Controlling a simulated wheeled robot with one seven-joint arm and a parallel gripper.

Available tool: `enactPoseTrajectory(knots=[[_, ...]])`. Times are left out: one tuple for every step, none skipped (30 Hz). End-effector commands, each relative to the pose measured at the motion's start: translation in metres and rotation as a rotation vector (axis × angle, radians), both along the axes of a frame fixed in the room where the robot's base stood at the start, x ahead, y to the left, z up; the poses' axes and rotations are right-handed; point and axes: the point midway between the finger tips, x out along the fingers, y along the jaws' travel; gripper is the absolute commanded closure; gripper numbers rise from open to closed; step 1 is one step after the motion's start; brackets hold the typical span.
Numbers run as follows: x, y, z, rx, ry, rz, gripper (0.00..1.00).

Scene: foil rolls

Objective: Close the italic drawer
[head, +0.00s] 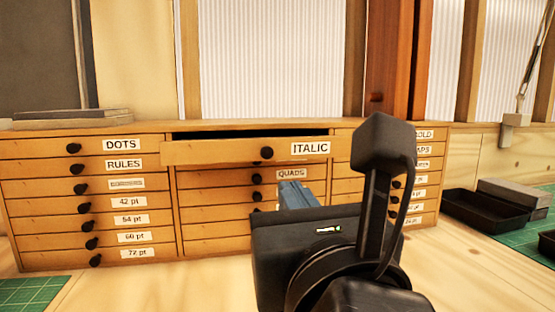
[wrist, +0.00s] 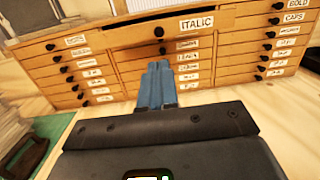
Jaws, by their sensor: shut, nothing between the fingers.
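The ITALIC drawer (head: 230,152) is the top drawer of the middle column of a wooden cabinet. It is pulled out, with a dark gap behind its front, and has a black knob. It also shows in the wrist view (wrist: 148,32). My gripper (head: 296,192) is shut and empty, with blue fingers. In the head view it is below the drawer's right half, in front of the QUADS row. In the wrist view the fingers (wrist: 157,68) point at the middle column, below the ITALIC front. They appear apart from the drawer. My arm hides part of the right column.
The other visible drawers, such as RULES (head: 85,164) and QUADS (head: 240,173), look shut, with protruding knobs. A black tray (head: 485,215) and a grey block (head: 515,194) stand right of the cabinet. Flat items (head: 70,116) lie on its top left.

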Motion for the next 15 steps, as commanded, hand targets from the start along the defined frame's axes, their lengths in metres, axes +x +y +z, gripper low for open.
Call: enactPoseTrajectory(knots=[[0.0,0.002,0.0,0.015,0.01,0.004,1.0],[0.002,0.003,0.0,0.019,0.013,0.006,1.0],[0.004,0.003,0.0,0.022,0.015,0.006,1.0],[0.006,0.004,0.001,0.022,0.016,0.006,1.0],[0.009,0.005,0.002,0.021,0.014,0.005,1.0],[0.015,0.006,0.003,0.02,0.015,0.005,1.0],[0.019,0.006,0.003,0.019,0.016,0.003,1.0],[0.024,0.007,0.004,0.019,0.015,0.003,1.0],[0.031,0.009,0.005,0.019,0.016,0.003,1.0],[0.037,0.01,0.006,0.019,0.015,0.004,1.0],[0.043,0.012,0.006,0.019,0.015,0.004,1.0],[0.051,0.013,0.007,0.018,0.016,0.002,1.0],[0.056,0.015,0.007,0.018,0.015,0.002,1.0],[0.062,0.016,0.008,0.018,0.015,0.002,1.0],[0.07,0.018,0.008,0.018,0.015,0.003,1.0]])
